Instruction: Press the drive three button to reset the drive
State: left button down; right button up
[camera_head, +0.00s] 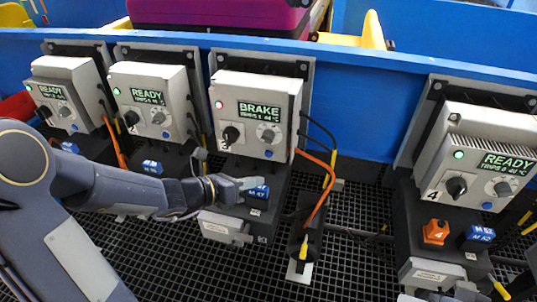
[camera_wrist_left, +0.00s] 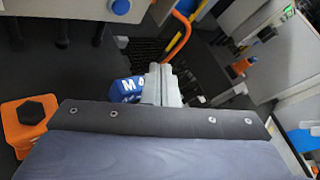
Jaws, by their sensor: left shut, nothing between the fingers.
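The third drive box (camera_head: 257,110) from the left has a display reading BRAKE and a red lamp. Its round blue button (camera_head: 268,154) sits low on the front, below the grey dial. A blue button (camera_wrist_left: 121,8) also shows at the top of the left wrist view. My left gripper (camera_head: 250,183) is shut and empty, below that drive's front. Its tip overlaps the blue block marked M 47 (camera_head: 259,192) in the head view; I cannot tell whether they touch. The grey fingers (camera_wrist_left: 165,84) show beside the blue block (camera_wrist_left: 127,90) in the left wrist view.
Drive boxes reading READY with green lamps stand to the left (camera_head: 151,100) and right (camera_head: 482,155). Orange and black cables (camera_head: 322,190) hang right of the third drive. An orange piece with a black knob (camera_wrist_left: 28,124) shows in the left wrist view. Black grating (camera_head: 345,235) lies below.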

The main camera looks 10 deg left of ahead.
pick_arm(q)
jog(key=p, duration=0.1)
send_near(277, 156)
jog(key=shift+w+d+f, duration=0.25)
jog(key=shift+w+d, duration=0.05)
jog(key=shift+d, duration=0.25)
jog(key=shift+w+d+f, duration=0.25)
jog(key=shift+w+d, duration=0.05)
jog(key=shift+d, duration=0.25)
jog(key=shift+w+d+f, duration=0.25)
jog(key=shift+w+d, duration=0.05)
jog(key=shift+d, duration=0.25)
jog(key=shift+w, duration=0.1)
dwell(0.6)
jog(key=shift+w, duration=0.3)
jog(key=shift+w+p, duration=0.35)
jog(key=shift+w, duration=0.1)
dwell(0.6)
jog(key=shift+s, duration=0.85)
